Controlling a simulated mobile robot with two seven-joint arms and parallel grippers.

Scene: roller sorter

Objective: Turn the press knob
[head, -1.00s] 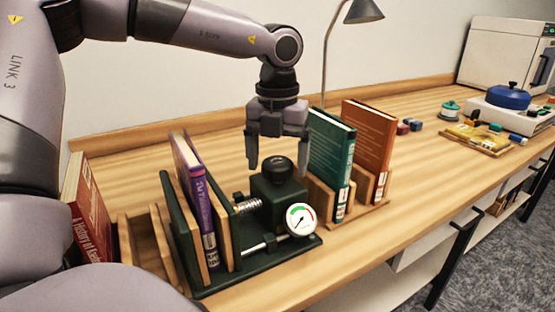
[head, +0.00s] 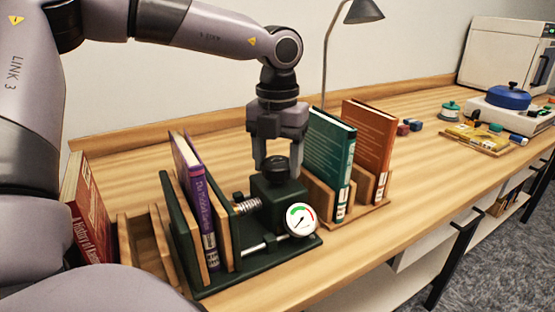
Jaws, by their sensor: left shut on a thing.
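The press (head: 262,250) is a dark green frame on the wooden bench, with wooden boards and a purple book (head: 199,205) standing upright between them. Its black round press knob (head: 277,172) sits on top of the dark green block (head: 280,193). A round gauge (head: 300,219) with a green and red scale faces me. My left gripper (head: 277,163) points straight down over the block, and its fingers are shut on the knob from both sides. My right gripper is not in view.
A teal book (head: 330,165) and an orange book (head: 369,150) stand in a wooden rack close to the right of the press. A red book (head: 88,205) stands at the left. A lamp (head: 362,12) rises behind. Bare bench lies beyond the press.

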